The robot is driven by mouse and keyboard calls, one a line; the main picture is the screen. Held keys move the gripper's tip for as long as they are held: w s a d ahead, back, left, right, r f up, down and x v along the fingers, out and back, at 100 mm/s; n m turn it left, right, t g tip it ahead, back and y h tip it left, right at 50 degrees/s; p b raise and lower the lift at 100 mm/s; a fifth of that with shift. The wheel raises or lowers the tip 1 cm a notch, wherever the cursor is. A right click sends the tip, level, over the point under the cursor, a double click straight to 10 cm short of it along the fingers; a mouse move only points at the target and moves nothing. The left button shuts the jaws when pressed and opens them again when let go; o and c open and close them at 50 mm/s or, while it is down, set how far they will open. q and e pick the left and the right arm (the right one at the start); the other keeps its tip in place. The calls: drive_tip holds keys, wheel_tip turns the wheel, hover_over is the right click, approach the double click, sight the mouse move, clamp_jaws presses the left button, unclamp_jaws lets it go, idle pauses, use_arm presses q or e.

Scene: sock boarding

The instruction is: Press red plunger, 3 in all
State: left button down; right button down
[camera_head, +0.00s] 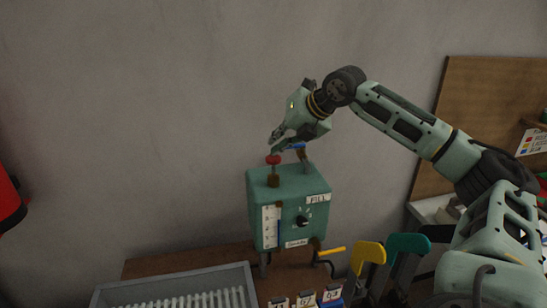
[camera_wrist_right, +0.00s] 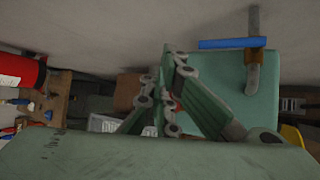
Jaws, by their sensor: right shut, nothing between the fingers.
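The red plunger (camera_head: 273,159) stands up from the top of a green box (camera_head: 285,205) in the head view. My right gripper (camera_head: 273,146) is shut and empty, with its fingertips right above the plunger's red cap. I cannot tell whether they touch it. In the right wrist view the shut fingers (camera_wrist_right: 160,115) cover most of the plunger, and only a bit of red shows between them. The box's green top (camera_wrist_right: 222,85) fills the area behind the fingers. My left gripper is not in view.
A pipe with a blue lever (camera_head: 298,146) rises beside the plunger, close to my right gripper. A yellow-handled tap (camera_head: 331,251) sticks out at the box's lower right. A ribbed tray (camera_head: 180,288) lies in front. Yellow (camera_head: 369,252) and teal (camera_head: 408,243) shapes stand at right.

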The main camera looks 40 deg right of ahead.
drive_tip(key=shift+f+b, duration=1.4)
drive_tip(key=shift+f, duration=0.2)
idle(0.9)
drive_tip(key=shift+r, duration=0.1)
drive_tip(key=shift+r+p, duration=1.65)
drive_tip(key=shift+r, duration=0.35)
drive_tip(key=shift+r, duration=0.1)
wheel_tip(320, 180, up, 5)
drive_tip(key=p, duration=0.4)
idle(1.1)
